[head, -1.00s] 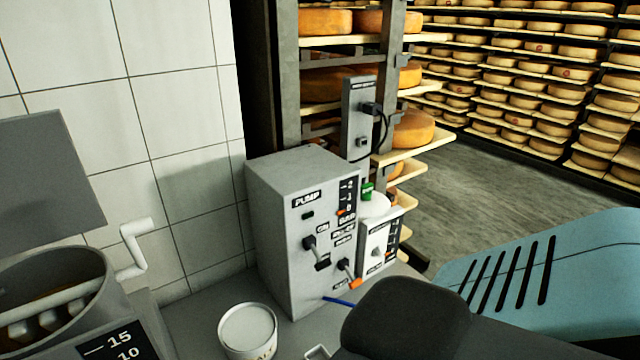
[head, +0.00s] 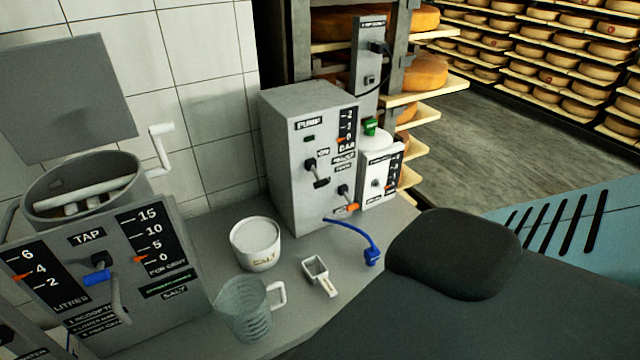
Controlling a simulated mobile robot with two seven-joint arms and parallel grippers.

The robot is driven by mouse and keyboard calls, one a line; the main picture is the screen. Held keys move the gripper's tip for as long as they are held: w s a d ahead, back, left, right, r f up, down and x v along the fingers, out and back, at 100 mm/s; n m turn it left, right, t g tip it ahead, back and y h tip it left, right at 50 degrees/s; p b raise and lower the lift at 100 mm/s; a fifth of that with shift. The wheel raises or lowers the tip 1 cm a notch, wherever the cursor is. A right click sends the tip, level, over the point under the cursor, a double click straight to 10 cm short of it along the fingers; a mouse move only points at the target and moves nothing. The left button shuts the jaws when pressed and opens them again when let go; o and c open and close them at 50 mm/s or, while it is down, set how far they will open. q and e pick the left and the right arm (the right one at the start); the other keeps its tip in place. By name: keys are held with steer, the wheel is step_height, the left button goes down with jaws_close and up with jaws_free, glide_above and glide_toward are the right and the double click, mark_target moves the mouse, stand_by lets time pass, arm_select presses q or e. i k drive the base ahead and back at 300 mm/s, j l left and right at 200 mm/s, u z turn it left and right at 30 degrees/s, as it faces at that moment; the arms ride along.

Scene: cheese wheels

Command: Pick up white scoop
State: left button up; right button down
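The white scoop (head: 319,277) lies on the grey counter, its square bowl toward the back and its handle toward the front right. It is to the right of a white tub marked SALT (head: 256,246) and apart from it. A clear measuring jug (head: 246,311) with a white handle stands to the front left of the scoop. Neither gripper shows in the head view. A dark, rounded part of my own body fills the lower right.
A grey tap machine (head: 150,275) with a drum stands at the left. A grey pump box (head: 306,165) stands behind the scoop, with a blue hose (head: 352,230) ending on the counter. A small white unit (head: 381,178) is beside the pump. Cheese shelves (head: 540,50) are beyond.

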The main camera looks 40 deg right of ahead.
mark_target(315, 269)
steer(key=z, duration=1.1)
steer(key=i+z, duration=0.1)
steer(key=z, duration=0.15)
steer(key=i+j+z, duration=0.1)
steer(key=z, duration=0.15)
steer(key=i+j, duration=0.25)
steer(key=k+l, duration=0.4)
steer(key=i+l+u, duration=0.15)
steer(key=u, duration=0.3)
steer(key=i+l+u, duration=0.1)
steer(key=l+u, duration=0.2)
steer(key=u, duration=0.2)
steer(key=i+l, duration=0.1)
steer(key=l, duration=0.25)
steer(key=i+l+u, duration=0.1)
steer(key=l, duration=0.3)
steer(key=i+l, duration=0.1)
steer(key=l, duration=0.25)
steer(key=i+l+u, duration=0.15)
steer(key=l, duration=0.25)
steer(key=k+j, duration=0.05)
